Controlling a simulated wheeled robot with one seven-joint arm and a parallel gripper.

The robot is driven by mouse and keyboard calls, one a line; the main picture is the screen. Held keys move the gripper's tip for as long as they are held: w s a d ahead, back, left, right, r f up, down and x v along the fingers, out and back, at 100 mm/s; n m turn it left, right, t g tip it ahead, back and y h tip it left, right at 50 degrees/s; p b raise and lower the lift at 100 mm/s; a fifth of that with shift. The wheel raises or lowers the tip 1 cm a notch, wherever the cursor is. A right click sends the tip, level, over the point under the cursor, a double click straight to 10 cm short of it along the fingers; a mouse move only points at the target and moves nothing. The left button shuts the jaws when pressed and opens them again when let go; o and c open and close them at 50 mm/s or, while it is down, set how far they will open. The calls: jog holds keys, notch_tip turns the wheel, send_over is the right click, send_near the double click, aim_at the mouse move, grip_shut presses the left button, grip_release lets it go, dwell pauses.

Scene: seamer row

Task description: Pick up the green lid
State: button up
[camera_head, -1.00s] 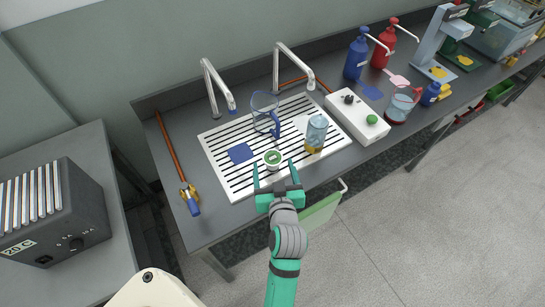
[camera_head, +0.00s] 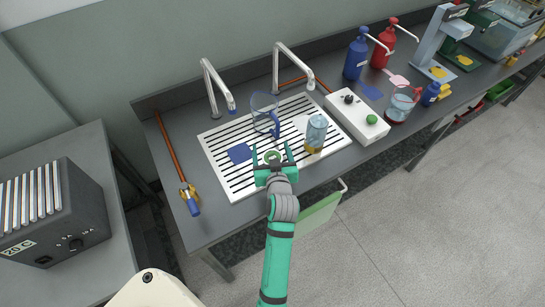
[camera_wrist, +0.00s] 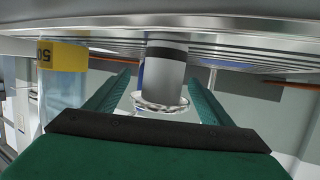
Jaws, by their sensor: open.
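The green lid (camera_head: 272,155) shows as a small round green top with a pale rim on a short container standing on the white slotted tray (camera_head: 232,187). My gripper (camera_head: 272,150) is open, with one finger on each side of the container. In the wrist view, which looks upside down, a grey cylinder with a dark band and a pale flared rim (camera_wrist: 160,103) lies between the open fingers of my gripper (camera_wrist: 159,80). Gaps show on both sides of it. The green face of the lid is not visible there, and my gripper's palm partly hides it in the head view.
A clear blue cup with a yellow band (camera_head: 316,132) stands close right of my gripper. A blue-handled clear jug (camera_head: 265,112) and a blue cloth (camera_head: 240,153) are behind and left. Two taps (camera_head: 215,85) rise at the back. A white control box (camera_head: 350,118) is to the right.

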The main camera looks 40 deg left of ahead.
jog(key=shift+c, duration=0.4)
jog(key=c, duration=1)
jog(key=shift+r, duration=0.1)
